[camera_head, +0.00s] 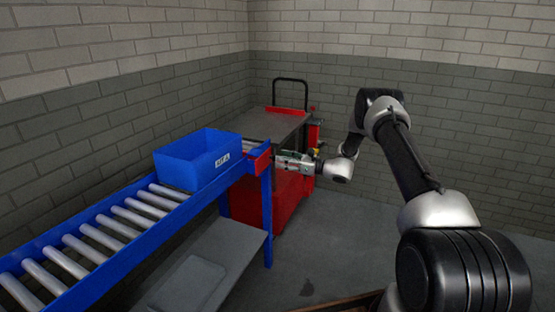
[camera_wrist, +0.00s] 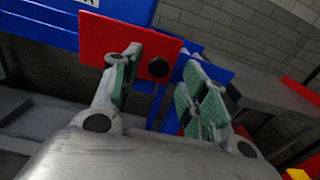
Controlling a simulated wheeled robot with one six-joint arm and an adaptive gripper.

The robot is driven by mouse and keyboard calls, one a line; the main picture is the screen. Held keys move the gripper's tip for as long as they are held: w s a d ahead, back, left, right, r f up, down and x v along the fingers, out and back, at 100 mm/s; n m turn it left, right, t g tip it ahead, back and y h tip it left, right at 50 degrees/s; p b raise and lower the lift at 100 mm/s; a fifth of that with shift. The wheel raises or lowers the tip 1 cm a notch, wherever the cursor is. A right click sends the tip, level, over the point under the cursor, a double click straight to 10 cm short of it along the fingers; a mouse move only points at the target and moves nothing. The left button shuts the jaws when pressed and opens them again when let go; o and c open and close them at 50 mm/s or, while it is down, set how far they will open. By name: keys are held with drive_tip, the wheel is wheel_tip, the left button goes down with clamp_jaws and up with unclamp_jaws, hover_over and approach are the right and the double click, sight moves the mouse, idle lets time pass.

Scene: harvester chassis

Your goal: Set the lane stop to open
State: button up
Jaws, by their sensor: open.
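The lane stop appears to be the red plate (camera_head: 259,161) at the end of the blue roller lane. In the wrist view the red plate (camera_wrist: 103,36) fills the upper middle and has a dark round knob (camera_wrist: 158,68) on its face. My gripper (camera_head: 284,161) is just to the right of the plate in the head view. In the wrist view my gripper (camera_wrist: 162,66) is open and empty, with the knob between its green-padded fingers. I cannot tell whether a finger touches the plate. The left finger hides part of it.
A blue bin (camera_head: 188,174) with a white label sits on the rollers (camera_head: 126,214) close behind the plate. A red cart (camera_head: 290,198) with a grey top and black handle stands beyond the lane end. A grey shelf (camera_head: 240,244) is below the lane. Open floor lies to the right.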

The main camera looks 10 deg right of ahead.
drive_tip(key=shift+x, duration=1.6)
clamp_jaws()
drive_tip(key=v, duration=1)
drive_tip(key=shift+s+d, duration=0.2)
unclamp_jaws()
drive_tip(key=v, duration=1.2)
